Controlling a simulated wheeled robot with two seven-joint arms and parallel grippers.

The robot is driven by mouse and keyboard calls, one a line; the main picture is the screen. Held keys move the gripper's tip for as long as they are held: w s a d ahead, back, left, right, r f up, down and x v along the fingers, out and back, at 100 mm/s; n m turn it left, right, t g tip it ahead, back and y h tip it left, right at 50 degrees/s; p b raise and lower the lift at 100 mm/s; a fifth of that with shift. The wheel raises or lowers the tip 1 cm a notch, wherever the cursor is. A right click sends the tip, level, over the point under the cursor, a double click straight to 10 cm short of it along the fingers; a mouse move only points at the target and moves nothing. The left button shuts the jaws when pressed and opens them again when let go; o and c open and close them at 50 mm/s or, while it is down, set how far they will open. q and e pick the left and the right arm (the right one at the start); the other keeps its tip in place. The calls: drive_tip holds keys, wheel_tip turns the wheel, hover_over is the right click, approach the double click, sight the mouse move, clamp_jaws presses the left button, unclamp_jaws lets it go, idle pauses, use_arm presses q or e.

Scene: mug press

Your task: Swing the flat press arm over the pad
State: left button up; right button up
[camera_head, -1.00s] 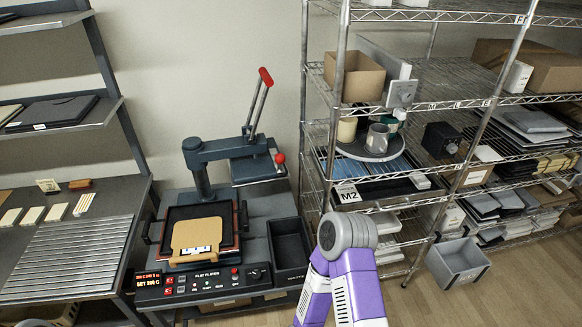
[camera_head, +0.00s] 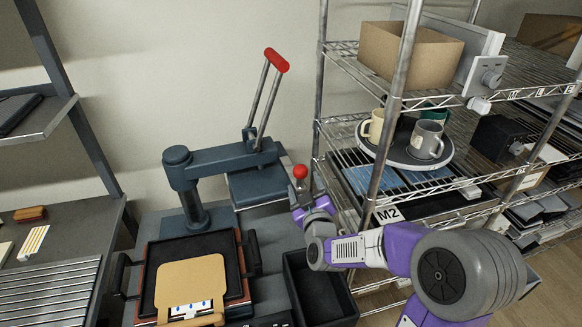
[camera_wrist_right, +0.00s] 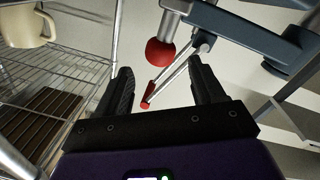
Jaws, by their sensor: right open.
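The blue-grey flat press arm (camera_head: 225,160) reaches right from its post, with its flat plate (camera_head: 258,187) beside the pad, not over it. A red ball knob (camera_head: 301,171) stands at the plate's right side. The pad area is a dark tray (camera_head: 215,245) holding a tan flat board (camera_head: 192,280). My right gripper (camera_head: 304,190) is at the knob. In the right wrist view its open fingers (camera_wrist_right: 163,85) are spread, with the red knob (camera_wrist_right: 160,53) ahead of the gap, apparently not gripped. My left gripper is out of view.
A red-topped lever handle (camera_head: 277,60) rises above the plate. A wire shelf (camera_head: 400,180) with mugs (camera_head: 428,140) stands close on the right of my arm. A black empty bin (camera_head: 320,290) sits right of the tray. A side bench (camera_head: 60,240) is on the left.

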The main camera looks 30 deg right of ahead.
sight(302, 176)
drive_tip(key=shift+b+x, duration=0.3)
drive_tip(key=shift+x, duration=3.05)
drive_tip(key=shift+c, duration=0.5)
clamp_jaws()
